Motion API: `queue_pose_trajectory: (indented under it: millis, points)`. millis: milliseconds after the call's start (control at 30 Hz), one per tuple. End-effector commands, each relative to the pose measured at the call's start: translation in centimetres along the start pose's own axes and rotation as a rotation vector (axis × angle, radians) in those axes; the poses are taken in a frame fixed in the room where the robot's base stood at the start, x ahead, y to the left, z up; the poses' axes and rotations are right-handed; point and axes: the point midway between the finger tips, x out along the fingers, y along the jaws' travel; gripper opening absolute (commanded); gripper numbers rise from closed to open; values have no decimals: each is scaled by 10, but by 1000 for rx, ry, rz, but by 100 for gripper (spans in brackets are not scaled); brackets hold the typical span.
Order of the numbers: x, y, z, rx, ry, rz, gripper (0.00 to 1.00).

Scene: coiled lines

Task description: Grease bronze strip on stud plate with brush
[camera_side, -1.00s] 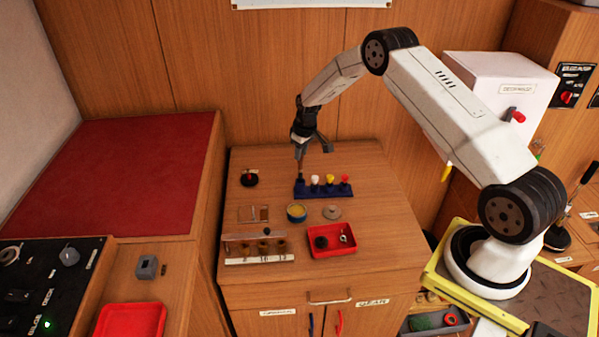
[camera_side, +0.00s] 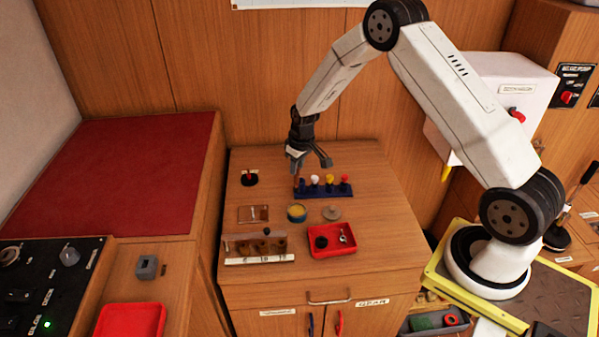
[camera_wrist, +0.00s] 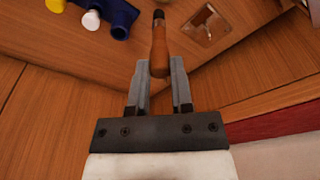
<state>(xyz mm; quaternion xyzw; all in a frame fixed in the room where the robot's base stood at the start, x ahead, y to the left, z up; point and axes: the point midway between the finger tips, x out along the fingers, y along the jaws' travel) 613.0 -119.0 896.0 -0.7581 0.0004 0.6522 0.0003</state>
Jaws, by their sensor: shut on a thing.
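My gripper (camera_side: 308,160) is over the left end of the blue rack, pointing down. In the wrist view, my gripper (camera_wrist: 160,75) has its fingers closed around the brown handle of the brush (camera_wrist: 159,45), whose dark end points away from the camera. In the side view only a thin part of the brush shows, and I cannot tell whether it touches the rack. The stud plate (camera_side: 253,213), a small brownish plate, lies front-left of the rack; it also shows in the wrist view (camera_wrist: 204,25). Its bronze strip is too small to make out clearly.
The blue rack (camera_side: 325,192) holds white-, yellow- and red-topped items. An open tin (camera_side: 297,212) with yellow contents, a grey lid (camera_side: 331,212), a red tray (camera_side: 333,252) and a labelled holder (camera_side: 260,260) stand in front. A black stand (camera_side: 250,179) is at left.

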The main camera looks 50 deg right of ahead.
Motion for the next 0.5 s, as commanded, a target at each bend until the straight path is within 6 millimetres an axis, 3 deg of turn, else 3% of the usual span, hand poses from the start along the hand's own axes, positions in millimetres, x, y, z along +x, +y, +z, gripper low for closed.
queue_pose_trajectory:
  millis: [200, 500]
  points:
    - [-5, -12, 10, -1, 1, 0, 0]
    - [-4, -13, 11, -1, 1, 0, 0]
